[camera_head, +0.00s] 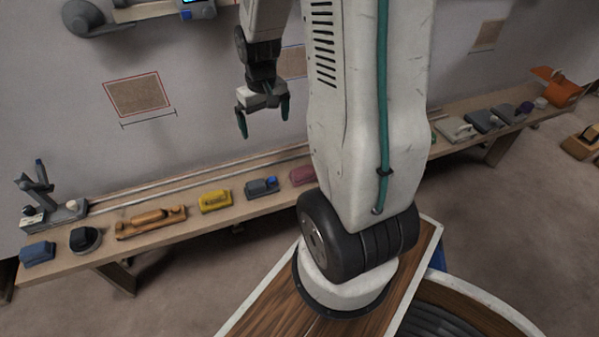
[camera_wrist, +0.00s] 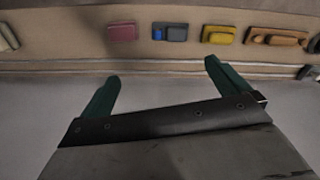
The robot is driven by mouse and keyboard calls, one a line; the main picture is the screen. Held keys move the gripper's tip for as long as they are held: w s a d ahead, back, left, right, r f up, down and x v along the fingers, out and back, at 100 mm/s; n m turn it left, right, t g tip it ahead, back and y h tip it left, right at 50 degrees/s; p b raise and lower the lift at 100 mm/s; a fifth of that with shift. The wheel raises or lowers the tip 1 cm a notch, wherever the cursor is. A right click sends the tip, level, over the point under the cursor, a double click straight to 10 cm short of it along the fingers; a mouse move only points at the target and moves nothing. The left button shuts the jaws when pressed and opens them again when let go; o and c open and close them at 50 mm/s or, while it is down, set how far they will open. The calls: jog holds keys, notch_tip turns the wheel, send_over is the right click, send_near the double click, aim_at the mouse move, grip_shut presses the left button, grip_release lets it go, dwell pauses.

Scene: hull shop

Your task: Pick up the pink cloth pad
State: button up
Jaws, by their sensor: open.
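The pink cloth pad (camera_head: 302,175) lies on the long wooden bench along the wall, partly hidden behind my arm in the head view. It shows whole in the wrist view (camera_wrist: 122,33), as a small dull-pink block near the top, left of centre. My gripper (camera_head: 264,118) hangs in front of the wall, above the bench and apart from the pad. Its green fingers are spread with nothing between them, also in the wrist view (camera_wrist: 162,72).
A grey block with a blue part (camera_head: 262,187) lies beside the pad, then a yellow block (camera_head: 215,201) and an orange wooden tool (camera_head: 151,222). Several more tools stand along the bench (camera_head: 190,225). A metal rail (camera_head: 190,184) runs along its wall side.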

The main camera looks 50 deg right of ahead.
jog(key=m, duration=0.1)
send_over(304, 172)
jog(key=w+a, duration=0.3)
notch_tip(304, 172, down, 12)
jog(key=f, duration=0.1)
jog(key=shift+m+g, duration=0.3)
jog(key=shift+m, duration=0.3)
jog(key=s+d+f, duration=0.1)
jog(key=f, duration=0.2)
jog(key=d+f, duration=0.1)
jog(key=f, duration=0.2)
jog(key=s+d+f, duration=0.1)
jog(key=d+f, duration=0.1)
jog(key=f, duration=0.1)
jog(key=shift+s, duration=0.35)
jog(key=f, duration=0.4)
jog(key=a+f, duration=0.1)
jog(key=f, duration=0.1)
jog(key=c, duration=0.9)
